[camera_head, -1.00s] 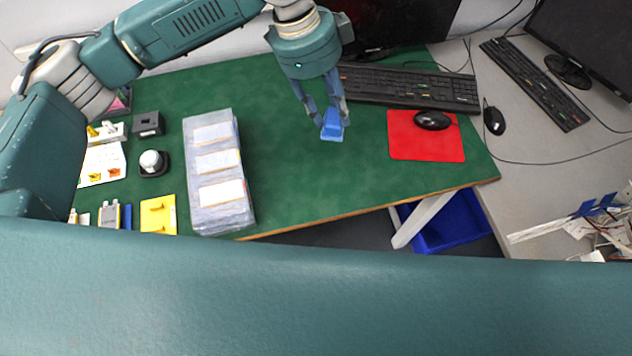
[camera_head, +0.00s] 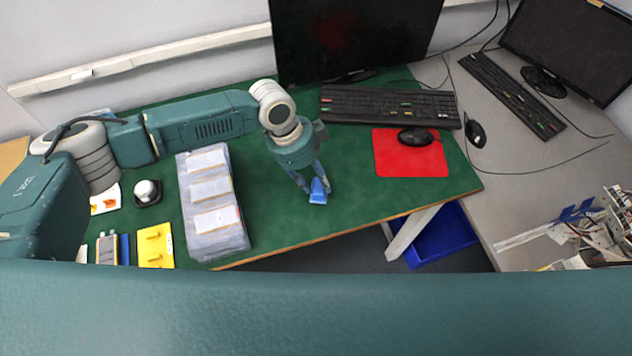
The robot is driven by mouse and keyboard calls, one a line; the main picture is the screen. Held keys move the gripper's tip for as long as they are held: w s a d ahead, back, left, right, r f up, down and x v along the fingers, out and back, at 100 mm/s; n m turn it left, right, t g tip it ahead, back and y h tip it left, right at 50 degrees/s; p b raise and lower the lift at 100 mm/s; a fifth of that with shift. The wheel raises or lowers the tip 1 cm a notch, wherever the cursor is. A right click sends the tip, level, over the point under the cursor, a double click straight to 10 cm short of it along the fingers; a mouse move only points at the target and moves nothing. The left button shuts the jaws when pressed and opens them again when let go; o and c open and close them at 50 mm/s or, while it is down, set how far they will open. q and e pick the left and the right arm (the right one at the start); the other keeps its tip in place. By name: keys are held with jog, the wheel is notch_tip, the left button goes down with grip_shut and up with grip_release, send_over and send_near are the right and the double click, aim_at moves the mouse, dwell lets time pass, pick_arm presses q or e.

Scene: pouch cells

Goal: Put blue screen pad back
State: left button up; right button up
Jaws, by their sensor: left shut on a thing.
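My left gripper (camera_head: 312,184) is shut on a small blue object (camera_head: 318,193), likely the blue screen pad. The gripper points down over the green table (camera_head: 290,225), right of the stack of clear pouches. I cannot tell whether the blue object touches the table. A thin blue piece (camera_head: 124,249) stands at the front left between a small grey-screened device (camera_head: 106,249) and a yellow block (camera_head: 155,246). My right gripper is not in view.
A pouch stack (camera_head: 212,203) with white labels lies between the gripper and the small items at left. A white-topped knob (camera_head: 147,191) is behind the yellow block. A keyboard (camera_head: 390,107), red mat (camera_head: 410,164) and mouse (camera_head: 415,137) are at right. The table's middle is clear.

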pick_arm(q)
notch_tip(320, 180, down, 2)
jog(key=shift+f, duration=0.4)
jog(key=o, duration=1)
jog(key=b+v, duration=0.2)
jog(key=v, duration=1)
jog(key=shift+s, duration=0.1)
